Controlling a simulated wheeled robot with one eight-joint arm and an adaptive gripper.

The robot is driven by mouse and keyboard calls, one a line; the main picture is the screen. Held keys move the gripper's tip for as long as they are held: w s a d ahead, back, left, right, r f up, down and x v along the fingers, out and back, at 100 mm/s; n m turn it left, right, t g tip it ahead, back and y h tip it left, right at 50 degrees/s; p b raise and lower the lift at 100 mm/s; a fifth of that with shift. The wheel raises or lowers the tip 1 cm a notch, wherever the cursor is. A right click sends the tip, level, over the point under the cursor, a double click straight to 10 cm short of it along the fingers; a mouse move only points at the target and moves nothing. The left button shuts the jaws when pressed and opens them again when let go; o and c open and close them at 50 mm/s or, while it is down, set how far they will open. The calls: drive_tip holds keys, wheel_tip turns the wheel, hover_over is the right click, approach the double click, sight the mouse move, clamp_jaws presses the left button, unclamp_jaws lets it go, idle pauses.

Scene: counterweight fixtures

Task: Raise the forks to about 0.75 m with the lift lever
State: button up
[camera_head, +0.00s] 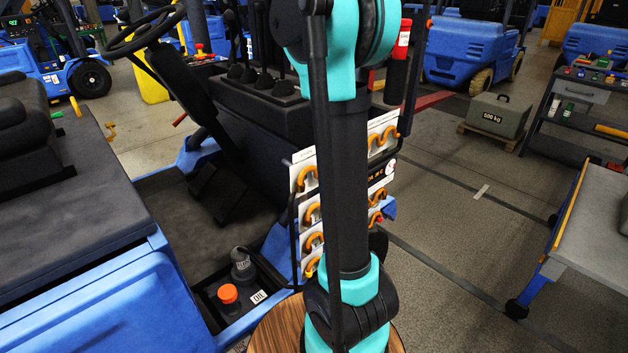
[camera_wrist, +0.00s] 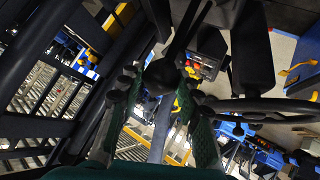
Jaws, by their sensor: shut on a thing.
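A row of black levers (camera_head: 250,72) with rubber boots rises from the dark console of the blue forklift in the head view. My arm covers the right part of that row and the gripper itself is hidden there. In the wrist view my gripper (camera_wrist: 158,84) has its green-padded fingers closed around the dark knob of a lever (camera_wrist: 162,72). Which lever of the row it is cannot be told from these views. Dark mast bars (camera_wrist: 45,60) show at the left of the wrist view. The forks and their height are not clearly visible.
The steering wheel (camera_head: 148,30) stands left of the levers and also shows at the right in the wrist view (camera_wrist: 265,108). The seat (camera_head: 60,190) is at left. A cart (camera_head: 600,215), a shelf (camera_head: 575,110) and a 500 kg weight (camera_head: 497,115) stand at right, with open floor between.

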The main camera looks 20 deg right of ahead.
idle(0.3)
drive_tip(key=d, duration=0.1)
drive_tip(key=w+d, duration=0.1)
drive_tip(key=d, duration=0.1)
drive_tip(key=shift+w+r, duration=0.1)
drive_tip(key=shift+r, duration=0.05)
idle(0.4)
drive_tip(key=o, duration=0.9)
drive_tip(key=shift+o, duration=0.2)
drive_tip(key=v, duration=1)
drive_tip(key=shift+a, duration=0.1)
